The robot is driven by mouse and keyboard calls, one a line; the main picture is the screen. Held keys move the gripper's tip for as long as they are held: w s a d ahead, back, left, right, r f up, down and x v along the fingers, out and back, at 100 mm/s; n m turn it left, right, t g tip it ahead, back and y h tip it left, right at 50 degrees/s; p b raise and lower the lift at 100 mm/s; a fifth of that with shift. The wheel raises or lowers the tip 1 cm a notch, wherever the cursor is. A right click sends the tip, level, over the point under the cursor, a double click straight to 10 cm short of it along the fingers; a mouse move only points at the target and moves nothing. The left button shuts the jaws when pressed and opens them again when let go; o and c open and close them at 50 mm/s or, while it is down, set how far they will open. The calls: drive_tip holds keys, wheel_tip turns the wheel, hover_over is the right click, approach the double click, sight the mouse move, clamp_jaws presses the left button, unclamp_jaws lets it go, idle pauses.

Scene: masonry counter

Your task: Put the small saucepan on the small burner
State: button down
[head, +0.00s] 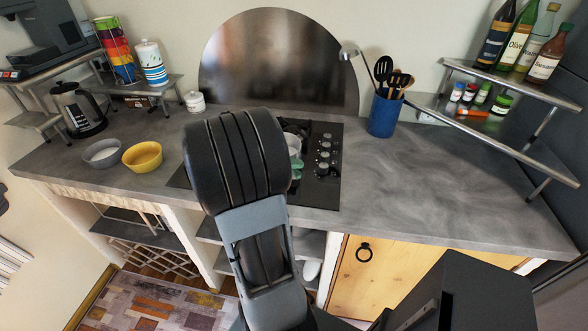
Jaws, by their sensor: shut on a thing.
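The black cooktop (327,192) lies in the counter, with a column of knobs (323,157) on its right side. My own dark arm stands in front of its left and middle part, so the burners there are hidden and I cannot tell which is the small one. Just right of my arm, a pale rounded piece (294,142) and a small green piece (297,168) show over the cooktop. They may be parts of cookware, but I cannot tell whether either is the small saucepan. My gripper is hidden behind my arm.
A grey bowl (102,153) and a yellow bowl (143,157) stand left of the cooktop. A blue utensil holder (384,115) stands behind right, near a shelf (500,78) with bottles. A white lidded jar (195,102) is at the back. The right counter (430,190) is clear.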

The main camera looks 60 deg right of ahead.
drive_tip(key=c, duration=0.9)
unclamp_jaws()
drive_tip(key=shift+f, duration=0.1)
drive_tip(key=shift+a, duration=0.1)
drive_tip(key=b+v, duration=0.2)
drive_tip(key=v, duration=1.1)
drive_tip(key=shift+w+a, duration=0.2)
drive_tip(key=shift+w, duration=0.05)
